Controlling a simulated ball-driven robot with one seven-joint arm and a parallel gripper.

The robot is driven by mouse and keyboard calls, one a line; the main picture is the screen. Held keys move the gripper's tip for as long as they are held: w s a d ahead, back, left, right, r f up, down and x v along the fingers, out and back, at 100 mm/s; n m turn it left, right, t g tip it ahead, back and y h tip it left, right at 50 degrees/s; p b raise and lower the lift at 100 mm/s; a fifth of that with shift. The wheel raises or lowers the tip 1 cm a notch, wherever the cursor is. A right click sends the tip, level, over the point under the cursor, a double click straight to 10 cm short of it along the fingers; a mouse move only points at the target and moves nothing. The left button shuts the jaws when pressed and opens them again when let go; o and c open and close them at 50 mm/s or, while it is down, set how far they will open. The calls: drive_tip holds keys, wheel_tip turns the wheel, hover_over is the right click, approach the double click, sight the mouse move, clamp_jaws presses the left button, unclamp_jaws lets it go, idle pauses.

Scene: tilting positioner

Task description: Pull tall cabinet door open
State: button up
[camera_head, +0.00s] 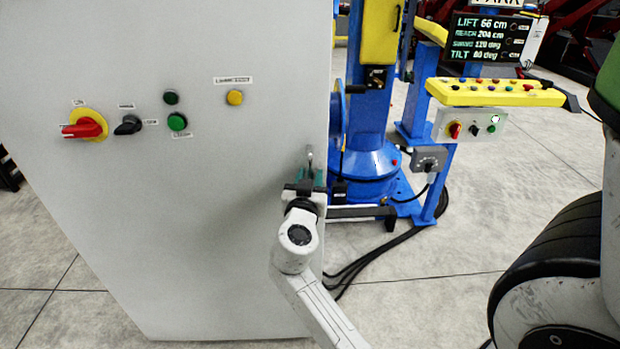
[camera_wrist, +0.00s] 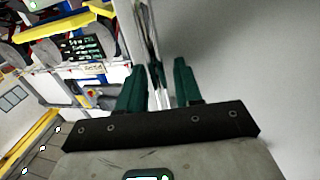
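The tall cabinet door (camera_head: 200,190) is a large pale grey panel filling the left of the head view. It also shows as a grey surface at the right of the wrist view (camera_wrist: 260,50). A small metal handle (camera_head: 309,158) sits near its right edge. My gripper (camera_head: 306,178) is at this handle. In the wrist view, its two dark green fingers (camera_wrist: 161,82) stand apart, with the narrow shiny handle bar (camera_wrist: 154,70) between them. Gaps show beside the bar, so the fingers look open around it. Exact contact is hard to tell.
The door carries a red rotary switch (camera_head: 84,129), a black knob and several buttons. Right of it stand a blue positioner column (camera_head: 370,120) and a yellow control panel (camera_head: 490,93). Black cables (camera_head: 375,252) lie on the floor. A black wheel (camera_head: 550,250) is at far right.

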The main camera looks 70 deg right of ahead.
clamp_jaws()
idle(0.4)
